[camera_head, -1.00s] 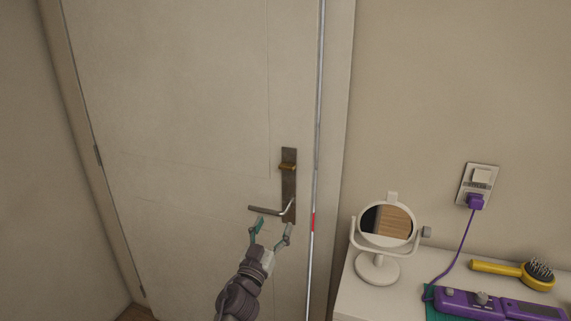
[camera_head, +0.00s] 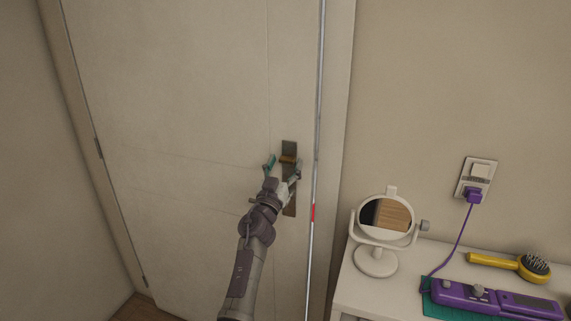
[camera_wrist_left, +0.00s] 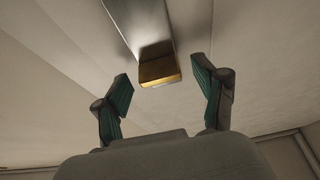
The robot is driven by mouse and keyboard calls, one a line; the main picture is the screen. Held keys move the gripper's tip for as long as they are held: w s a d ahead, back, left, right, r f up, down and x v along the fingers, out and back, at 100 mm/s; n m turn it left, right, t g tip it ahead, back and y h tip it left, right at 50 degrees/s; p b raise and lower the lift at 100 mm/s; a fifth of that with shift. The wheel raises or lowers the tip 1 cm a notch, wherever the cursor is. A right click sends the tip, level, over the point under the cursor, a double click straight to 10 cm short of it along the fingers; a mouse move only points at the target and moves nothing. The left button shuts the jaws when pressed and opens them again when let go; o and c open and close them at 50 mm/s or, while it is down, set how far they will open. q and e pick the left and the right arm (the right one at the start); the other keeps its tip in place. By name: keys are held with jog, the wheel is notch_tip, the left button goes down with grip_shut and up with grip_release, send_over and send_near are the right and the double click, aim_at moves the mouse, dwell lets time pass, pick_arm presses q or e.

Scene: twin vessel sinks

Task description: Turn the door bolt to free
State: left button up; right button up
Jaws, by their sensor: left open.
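The door bolt is a small brass-coloured turn piece (camera_head: 288,158) on the dark upright plate (camera_head: 289,146) of the pale door (camera_head: 190,110). My left gripper (camera_head: 283,168) is open at the plate, with its fingertips around the height of the bolt. In the left wrist view the brass bolt (camera_wrist_left: 159,70) lies ahead of and between the two open teal-padded fingers (camera_wrist_left: 168,95), apart from both. The lever handle below is mostly hidden behind my left gripper and arm. My right gripper is not in view.
A white counter (camera_head: 350,290) stands at the lower right, with a round mirror (camera_head: 386,217), a purple hair tool (camera_head: 470,297) and a yellow brush (camera_head: 505,262). A purple plug (camera_head: 473,195) sits in the wall socket. The door's left part is clear.

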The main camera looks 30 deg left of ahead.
pick_arm(q)
jog(key=shift+w+r, duration=0.1)
jog(key=shift+w, duration=0.15)
jog(key=c, duration=1.1)
jog(key=shift+c, duration=0.2)
